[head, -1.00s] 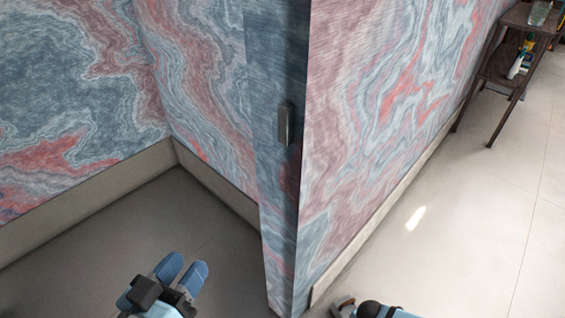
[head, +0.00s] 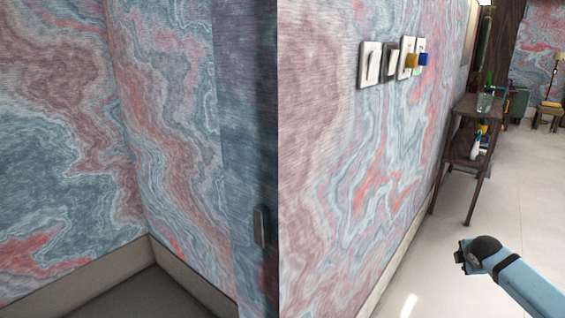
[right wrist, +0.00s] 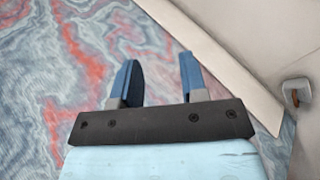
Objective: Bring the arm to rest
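My right arm (head: 510,275) reaches in from the lower right of the head view, over the pale floor and clear of the wall. Its fingers cannot be made out there. In the right wrist view my right gripper (right wrist: 158,68) has its two blue fingers apart with nothing between them. Patterned wall and a pale baseboard show behind the fingers. My left gripper is out of the head view.
The swirl-patterned wall (head: 345,190) has a projecting corner at the middle. Several switch plates (head: 370,62) hang on it. A dark side table (head: 465,105) with a glass (head: 484,102) stands against it. Pale floor (head: 440,260) is open at right.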

